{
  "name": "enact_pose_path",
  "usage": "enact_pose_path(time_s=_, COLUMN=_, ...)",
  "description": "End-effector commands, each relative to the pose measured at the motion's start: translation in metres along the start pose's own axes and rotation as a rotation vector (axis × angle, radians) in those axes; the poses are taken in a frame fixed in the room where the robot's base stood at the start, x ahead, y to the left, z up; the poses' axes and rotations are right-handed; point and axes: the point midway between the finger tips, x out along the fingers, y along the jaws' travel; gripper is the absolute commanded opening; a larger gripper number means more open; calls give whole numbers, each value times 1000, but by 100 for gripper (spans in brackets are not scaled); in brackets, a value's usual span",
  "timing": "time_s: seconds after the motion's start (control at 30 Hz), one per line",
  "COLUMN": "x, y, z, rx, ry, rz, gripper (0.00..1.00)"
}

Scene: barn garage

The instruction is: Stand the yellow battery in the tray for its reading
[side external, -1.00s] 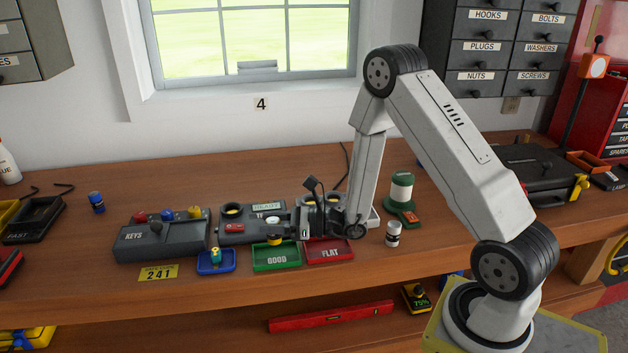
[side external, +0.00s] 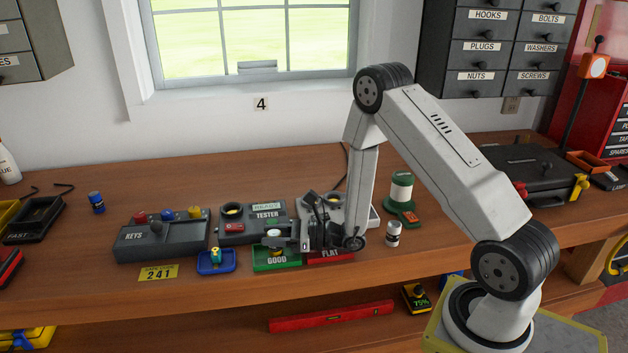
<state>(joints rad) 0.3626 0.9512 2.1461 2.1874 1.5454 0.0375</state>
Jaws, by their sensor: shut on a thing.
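My gripper (side external: 284,243) is shut on the yellow battery (side external: 274,233), over the back part of the green tray marked GOOD (side external: 277,262). The battery's pale top shows above the fingers and it looks upright. The fingers hide most of its body, and I cannot tell whether its foot touches the tray. The red tray marked FLAT (side external: 330,254) lies to the right, partly under my gripper. A blue tray (side external: 203,267) to the left holds a small teal and yellow piece (side external: 216,256). The grey tester (side external: 250,236) stands behind, its display reading READY.
A grey box marked KEYS (side external: 135,247) with coloured knobs stands left of the tester. The bench front is clear apart from a yellow 241 plate (side external: 159,273).

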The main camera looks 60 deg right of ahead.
Motion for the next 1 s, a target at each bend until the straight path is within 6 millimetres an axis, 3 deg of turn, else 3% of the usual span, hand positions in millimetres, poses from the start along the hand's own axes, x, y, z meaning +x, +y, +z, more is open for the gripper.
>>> enact_pose_path(time_s=0.67, x=0, y=0, z=-15, rx=-4, ry=7, rz=-3, gripper=0)
enact_pose_path(time_s=0.7, x=0, y=0, z=-15, rx=-4, ry=7, rz=-3, gripper=53)
enact_pose_path(time_s=0.8, x=0, y=-1, z=-15, rx=-5, ry=7, rz=-4, gripper=82)
enact_pose_path(time_s=1.0, x=1, y=-1, z=-15, rx=-5, ry=6, rz=-5, gripper=82)
